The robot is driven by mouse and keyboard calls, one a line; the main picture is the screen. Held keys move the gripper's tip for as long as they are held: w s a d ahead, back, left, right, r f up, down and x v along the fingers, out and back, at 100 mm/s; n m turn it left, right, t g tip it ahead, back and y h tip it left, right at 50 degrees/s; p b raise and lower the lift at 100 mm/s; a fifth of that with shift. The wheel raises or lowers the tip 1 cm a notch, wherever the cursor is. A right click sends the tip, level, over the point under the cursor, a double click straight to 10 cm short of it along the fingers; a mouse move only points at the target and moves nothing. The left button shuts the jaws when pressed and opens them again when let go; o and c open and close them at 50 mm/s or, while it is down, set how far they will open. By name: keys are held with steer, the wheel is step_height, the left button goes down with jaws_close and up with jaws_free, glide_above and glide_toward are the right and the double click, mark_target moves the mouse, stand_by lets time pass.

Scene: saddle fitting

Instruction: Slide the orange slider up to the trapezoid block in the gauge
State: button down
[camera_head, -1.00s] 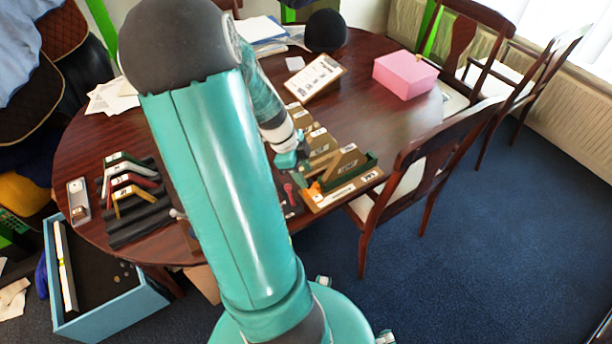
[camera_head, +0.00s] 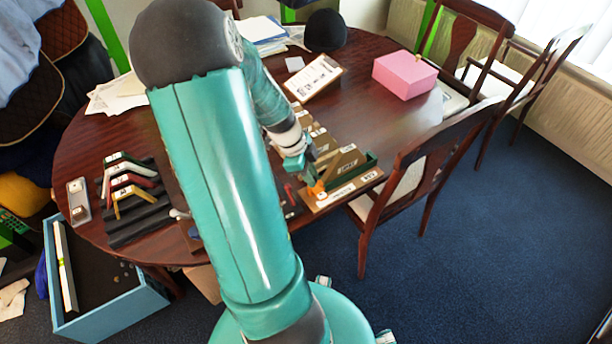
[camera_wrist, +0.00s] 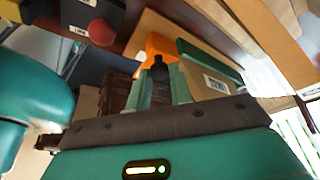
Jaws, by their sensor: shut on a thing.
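The orange slider (camera_head: 318,187) is at the left end of the gauge (camera_head: 345,192), a wooden board with a green-walled channel. My gripper (camera_head: 313,173) reaches down to the slider and is shut on it. In the wrist view the orange slider (camera_wrist: 160,44) shows just beyond my fingertips (camera_wrist: 161,68), which partly hide it. The tan trapezoid block (camera_head: 347,160) with a white label stands in the gauge, right of the slider. It also shows in the wrist view (camera_wrist: 208,88), beside the green wall (camera_wrist: 205,58). I cannot tell how wide the gap to the slider is.
Several labelled tan blocks (camera_head: 318,136) stand behind the gauge. A dark rack with angled pieces (camera_head: 133,198) is at the table's left. A pink box (camera_head: 405,74) and a clipboard (camera_head: 316,77) lie farther back. A chair (camera_head: 420,165) stands close to the gauge's right end.

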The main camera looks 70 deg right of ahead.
steer(key=shift+s+d, duration=0.7)
steer(key=shift+d, duration=0.1)
steer(key=c, duration=1.3)
jaws_free()
steer(key=shift+w+r, duration=0.1)
steer(key=v, duration=1.3)
steer(key=shift+a+r, duration=0.1)
steer(key=shift+r, duration=0.2)
steer(key=shift+w, duration=0.1)
steer(key=w+a+r+n+t, duration=0.3)
steer(key=w+a+r+n, duration=0.1)
steer(key=w+a+n, duration=0.5)
steer(key=w+a+r+n+t, duration=0.3)
steer(key=w+a+n, duration=0.5)
steer(key=a, duration=0.3)
steer(key=a+r+n+t, duration=0.1)
steer(key=a+r+n, duration=0.1)
steer(key=a+n, duration=0.4)
steer(key=s+a+r+n+t, duration=0.1)
steer(key=a+n, duration=0.5)
steer(key=a, duration=0.2)
steer(key=a+r+n+t, duration=0.2)
steer(key=a+n, duration=0.4)
steer(key=a, duration=0.2)
steer(key=shift+s+a+r, duration=0.1)
steer(key=shift+s+r, duration=0.05)
steer(key=shift+r, duration=0.15)
